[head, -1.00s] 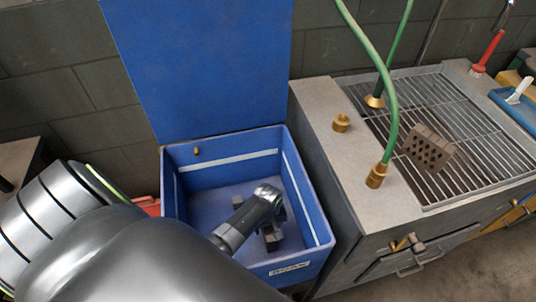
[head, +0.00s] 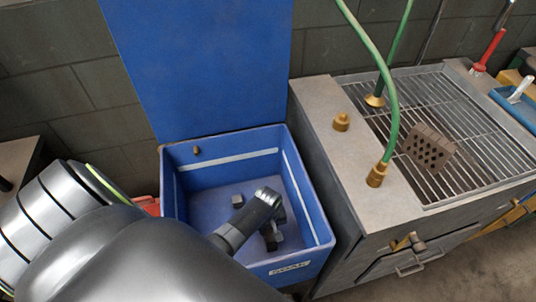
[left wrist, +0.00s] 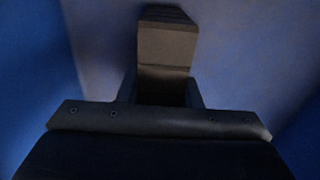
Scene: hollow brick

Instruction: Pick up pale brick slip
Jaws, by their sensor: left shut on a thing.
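My left arm reaches down into the blue bin (head: 325,225), and my left gripper (head: 272,232) is low inside it, partly hidden behind my own wrist. In the left wrist view a blocky grey-brown piece (left wrist: 167,45), which I take to be the pale brick slip, lies between the fingers of the left gripper (left wrist: 162,92). It is in shadow, so its true colour does not show. The gripper is shut on it. Whether the piece touches the bin floor cannot be told. My right gripper is not in view.
A small grey block-like shape (head: 238,201) shows beside my wrist in the bin. The blue lid (head: 205,65) stands open behind. To the right is a grey bench with a metal grate (head: 480,150), a holed brick (head: 430,148), green hoses (head: 391,110) and a brass fitting (head: 341,121).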

